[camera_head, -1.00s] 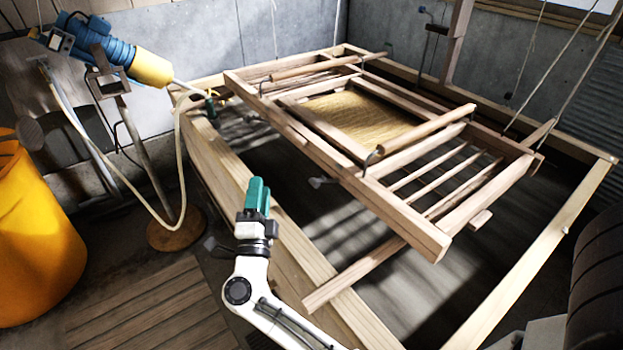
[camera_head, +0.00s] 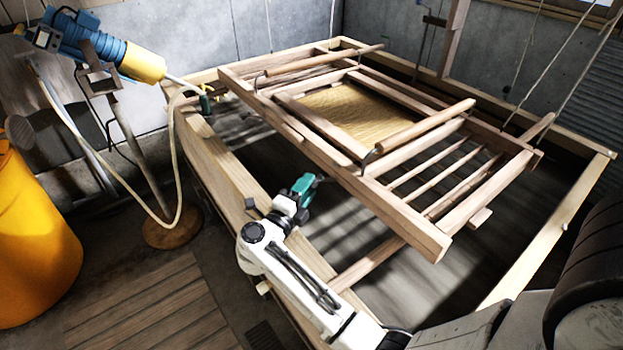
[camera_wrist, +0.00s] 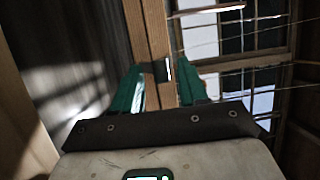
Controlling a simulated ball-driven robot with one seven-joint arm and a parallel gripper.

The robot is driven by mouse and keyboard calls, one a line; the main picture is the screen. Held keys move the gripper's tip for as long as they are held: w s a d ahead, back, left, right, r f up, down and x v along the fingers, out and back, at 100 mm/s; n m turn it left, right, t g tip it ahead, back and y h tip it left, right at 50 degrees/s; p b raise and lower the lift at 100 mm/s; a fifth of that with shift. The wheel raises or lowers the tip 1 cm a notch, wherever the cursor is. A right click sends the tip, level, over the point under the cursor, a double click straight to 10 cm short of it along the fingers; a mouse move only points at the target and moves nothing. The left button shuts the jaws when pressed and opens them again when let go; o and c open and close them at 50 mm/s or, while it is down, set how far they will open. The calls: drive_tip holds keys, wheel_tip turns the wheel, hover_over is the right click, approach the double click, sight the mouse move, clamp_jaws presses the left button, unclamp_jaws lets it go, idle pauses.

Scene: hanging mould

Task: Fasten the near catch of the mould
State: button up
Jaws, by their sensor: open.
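The mould (camera_head: 400,205) is a wooden frame hung on cords, with a yellowish fibrous sheet (camera_head: 350,112) in its middle. My gripper (camera_head: 308,182), with green fingers, is at the mould's near left rail. In the wrist view its fingers (camera_wrist: 160,82) are open on either side of a wooden rail. A dark metal fitting (camera_wrist: 154,71) with a bright edge sits on that rail between the fingertips; it looks like the near catch. Whether the fingers touch it I cannot tell. In the head view the gripper mostly hides the catch.
A pale wooden frame (camera_head: 230,190) surrounds a dark space under the mould. Thin cords rise from the mould.

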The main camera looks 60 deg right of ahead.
drive_tip(key=shift+d+r, duration=0.1)
drive_tip(key=shift+d, duration=1.3)
clamp_jaws()
drive_tip(key=shift+r, duration=0.1)
